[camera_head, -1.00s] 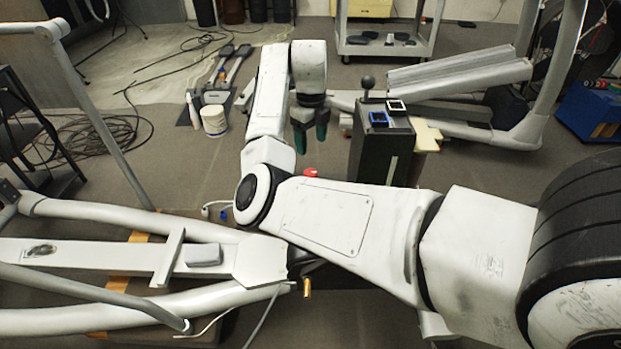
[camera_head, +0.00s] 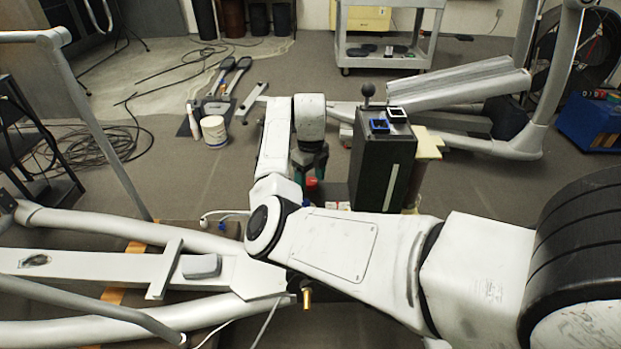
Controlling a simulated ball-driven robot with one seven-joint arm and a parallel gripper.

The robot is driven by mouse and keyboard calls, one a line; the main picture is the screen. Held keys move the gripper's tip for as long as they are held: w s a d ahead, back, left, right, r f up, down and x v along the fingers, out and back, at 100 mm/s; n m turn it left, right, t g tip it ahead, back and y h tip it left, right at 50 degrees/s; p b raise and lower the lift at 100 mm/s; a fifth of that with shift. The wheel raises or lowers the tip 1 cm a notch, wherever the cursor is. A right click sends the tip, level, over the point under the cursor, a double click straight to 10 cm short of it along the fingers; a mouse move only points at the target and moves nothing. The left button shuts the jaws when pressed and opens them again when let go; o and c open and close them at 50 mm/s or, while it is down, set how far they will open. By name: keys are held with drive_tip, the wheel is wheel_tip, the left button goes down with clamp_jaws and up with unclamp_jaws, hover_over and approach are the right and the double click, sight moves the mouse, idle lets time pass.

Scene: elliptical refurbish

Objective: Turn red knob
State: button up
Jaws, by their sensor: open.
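The red knob (camera_head: 311,183) shows as a small red cap near the middle of the head view, just above my white forearm. My gripper (camera_head: 308,174) points down at the knob, with dark green fingers. The fingers appear to be on either side of the knob or just behind it; I cannot tell whether they touch it. The gripper is open. My arm hides most of what the knob is mounted on.
A dark box (camera_head: 383,160) with a black ball-topped lever stands close to the right of my gripper. A white elliptical frame (camera_head: 110,262) lies at the left. A white bucket (camera_head: 214,131) and cables are on the floor behind.

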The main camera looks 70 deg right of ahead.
drive_tip(key=shift+c, duration=0.4)
drive_tip(key=c, duration=1)
